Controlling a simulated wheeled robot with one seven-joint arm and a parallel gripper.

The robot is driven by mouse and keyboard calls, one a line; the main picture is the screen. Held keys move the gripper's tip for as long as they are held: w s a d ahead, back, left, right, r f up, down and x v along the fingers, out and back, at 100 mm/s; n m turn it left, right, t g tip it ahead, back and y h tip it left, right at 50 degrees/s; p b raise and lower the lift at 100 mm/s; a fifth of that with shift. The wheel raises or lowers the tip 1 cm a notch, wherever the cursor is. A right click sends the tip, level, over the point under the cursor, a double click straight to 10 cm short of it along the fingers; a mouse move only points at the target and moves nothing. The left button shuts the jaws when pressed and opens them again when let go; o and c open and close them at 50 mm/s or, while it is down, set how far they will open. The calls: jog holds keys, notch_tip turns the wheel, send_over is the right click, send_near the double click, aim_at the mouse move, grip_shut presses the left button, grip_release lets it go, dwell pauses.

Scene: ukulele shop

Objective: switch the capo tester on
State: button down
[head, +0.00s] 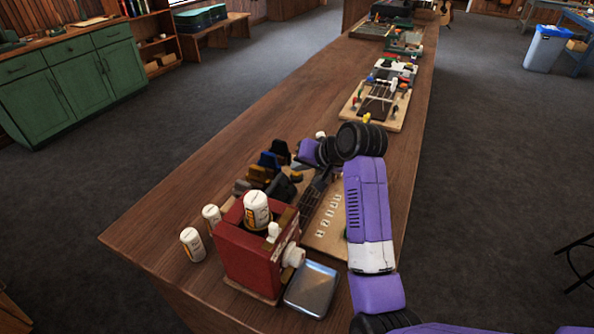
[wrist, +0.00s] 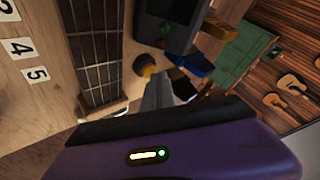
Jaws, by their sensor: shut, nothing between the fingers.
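What looks like the capo tester is a wooden board (head: 328,236) with a dark fretboard, also in the wrist view (wrist: 96,45), and a dark box (head: 283,188) beside it. A round dark knob with a yellow part (wrist: 146,66) sits near the box. My gripper (wrist: 155,82) is shut and empty, its tips close to this knob; I cannot tell whether they touch. In the head view my purple wrist hides part of the board.
A red box (head: 246,258) with a white bottle on top stands at the front, near a silver tin (head: 312,289) and two white bottles (head: 202,229). Colored blocks (head: 264,166) lie left of the board. Another tester-like board (head: 374,106) stands further along the bench. The bench's left side is bare.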

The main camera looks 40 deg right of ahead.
aim_at(299, 174)
jog(key=shift+r, duration=0.15)
jog(key=shift+r+p, duration=0.35)
jog(key=shift+p, duration=0.4)
notch_tip(299, 174, up, 6)
jog(key=p, duration=0.6)
jog(key=shift+d, duration=0.1)
dwell(0.4)
